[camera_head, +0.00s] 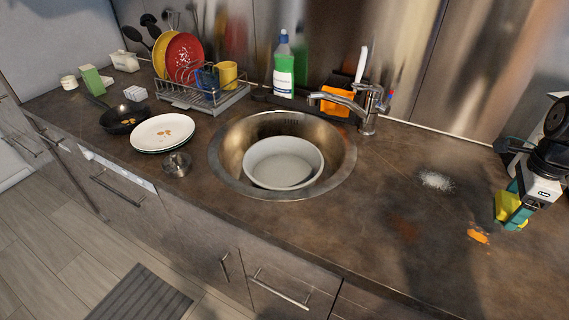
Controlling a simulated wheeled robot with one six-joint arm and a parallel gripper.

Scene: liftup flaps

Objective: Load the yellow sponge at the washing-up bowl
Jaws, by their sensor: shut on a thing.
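The yellow sponge (508,207) is at the right of the head view, low over the counter, with teal parts beside it. My gripper (515,203) comes in from the right edge and is shut on the sponge. I cannot tell whether the sponge touches the counter. The white washing-up bowl (285,165) sits inside the round metal sink (222,150) in the middle. Its visible inside looks empty. My gripper is well to the right of the bowl.
The tap (368,108) stands behind the sink's right side. An orange smear (478,236) and white powder (437,181) lie on the counter (400,215) between sink and gripper. Stacked plates (163,132), a pan (125,117) and a dish rack (205,103) are left. A green bottle (284,68) stands behind.

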